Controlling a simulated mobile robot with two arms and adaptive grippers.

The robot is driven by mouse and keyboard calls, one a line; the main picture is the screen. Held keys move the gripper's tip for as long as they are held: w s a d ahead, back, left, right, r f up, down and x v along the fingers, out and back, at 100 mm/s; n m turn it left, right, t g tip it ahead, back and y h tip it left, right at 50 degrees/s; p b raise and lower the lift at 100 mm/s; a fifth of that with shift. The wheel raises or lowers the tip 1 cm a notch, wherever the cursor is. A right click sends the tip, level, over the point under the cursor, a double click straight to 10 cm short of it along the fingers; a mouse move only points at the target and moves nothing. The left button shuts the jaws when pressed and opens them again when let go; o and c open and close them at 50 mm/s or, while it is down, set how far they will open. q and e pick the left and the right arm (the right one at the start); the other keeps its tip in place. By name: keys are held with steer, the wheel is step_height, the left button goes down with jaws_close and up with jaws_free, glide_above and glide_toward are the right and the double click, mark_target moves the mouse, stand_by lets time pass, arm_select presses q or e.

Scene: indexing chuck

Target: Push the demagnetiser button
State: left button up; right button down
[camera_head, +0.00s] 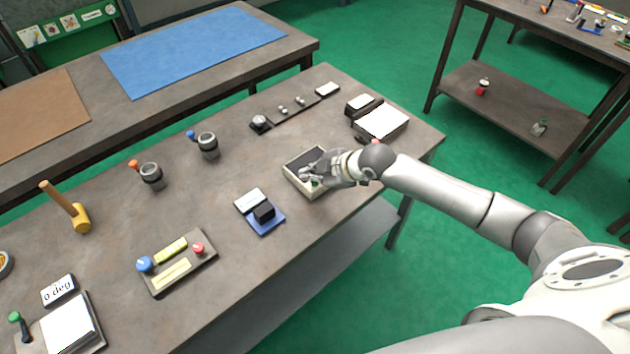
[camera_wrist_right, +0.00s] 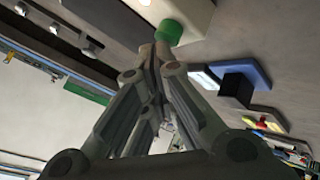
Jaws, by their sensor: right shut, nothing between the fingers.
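The demagnetiser looks to be the cream box (camera_head: 292,179) with a dark top, near the right part of the workbench's front edge. A green button (camera_head: 315,183) shows on its near side, partly covered by my right gripper (camera_head: 308,176). In the right wrist view the green button (camera_wrist_right: 170,32) stands out from the cream box (camera_wrist_right: 192,12). The shut fingertips of my right gripper (camera_wrist_right: 158,48) are right at the button; I cannot tell whether they touch it. Nothing is held. My left gripper is not in view.
A blue-based block fixture (camera_head: 263,215) stands left of the box. A white-topped device (camera_head: 382,122) stands behind to the right. A panel with blue and red knobs (camera_head: 178,262) is further left. The bench (camera_head: 225,240) is bare between them.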

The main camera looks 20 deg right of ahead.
mark_target(313, 183)
steer(key=shift+f, duration=0.15)
stand_by(0.5)
steer(key=shift+s+f, duration=0.15)
steer(key=shift+f, duration=0.2)
steer(key=shift+r+p, duration=0.15)
steer(key=shift+p, duration=0.15)
steer(key=shift+r, duration=0.1)
stand_by(0.4)
step_height(313, 183, up, 6)
steer(key=p, duration=0.5)
steer(key=shift+r+p, duration=0.1)
steer(key=shift+p, duration=0.2)
